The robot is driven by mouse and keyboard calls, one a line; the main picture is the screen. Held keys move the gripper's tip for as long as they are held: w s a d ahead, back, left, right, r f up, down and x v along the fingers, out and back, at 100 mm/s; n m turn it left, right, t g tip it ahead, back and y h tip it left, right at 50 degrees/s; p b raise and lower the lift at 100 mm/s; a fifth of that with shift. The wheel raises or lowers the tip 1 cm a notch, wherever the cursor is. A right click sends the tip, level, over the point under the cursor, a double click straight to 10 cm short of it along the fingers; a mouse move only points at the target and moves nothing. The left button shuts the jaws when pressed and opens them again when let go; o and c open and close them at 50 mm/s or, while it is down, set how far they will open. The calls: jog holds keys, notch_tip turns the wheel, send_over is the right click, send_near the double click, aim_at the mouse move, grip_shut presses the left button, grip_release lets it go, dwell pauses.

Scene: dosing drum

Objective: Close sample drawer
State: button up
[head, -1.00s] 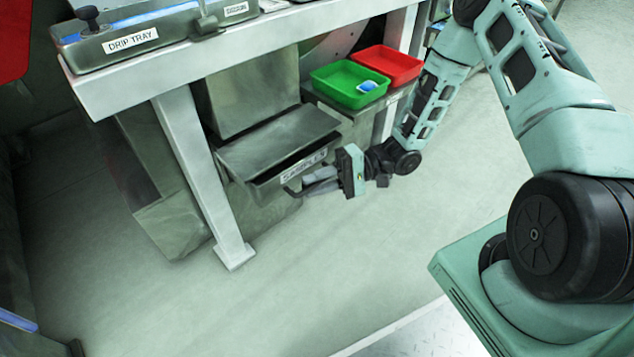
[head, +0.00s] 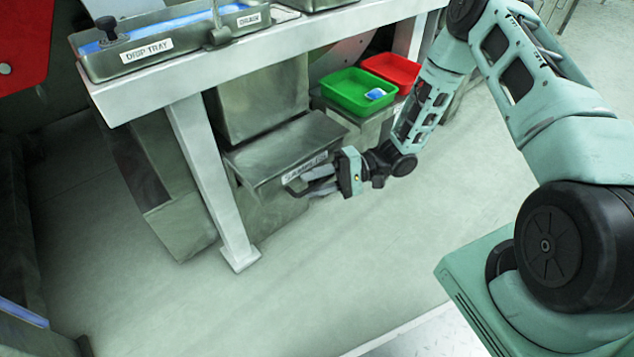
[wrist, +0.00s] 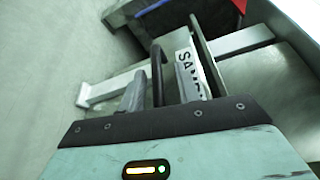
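The sample drawer (head: 268,191) is a grey metal drawer under the bench, with a white label (head: 304,167) on its front. No dark gap shows between its front and the sloped metal top above it. Its dark handle (wrist: 157,77) shows in the wrist view as a black bar between my fingers. My gripper (head: 318,183) is at the drawer front, its two grey fingers apart on either side of the handle. In the wrist view my gripper (wrist: 160,88) shows space beside the bar. Part of the label (wrist: 188,72) shows near the right finger.
A green bin (head: 352,93) with a blue and white item and a red bin (head: 392,70) stand right of the drawer. A bench leg (head: 212,185) stands to its left. The floor in front is clear.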

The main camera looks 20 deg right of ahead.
jog(key=shift+d, duration=0.1)
jog(key=s+d+r+p, duration=0.1)
jog(key=d+p, duration=0.4)
jog(key=d, duration=1.2)
jog(key=shift+s+r, duration=0.15)
jog(key=shift+r, duration=0.05)
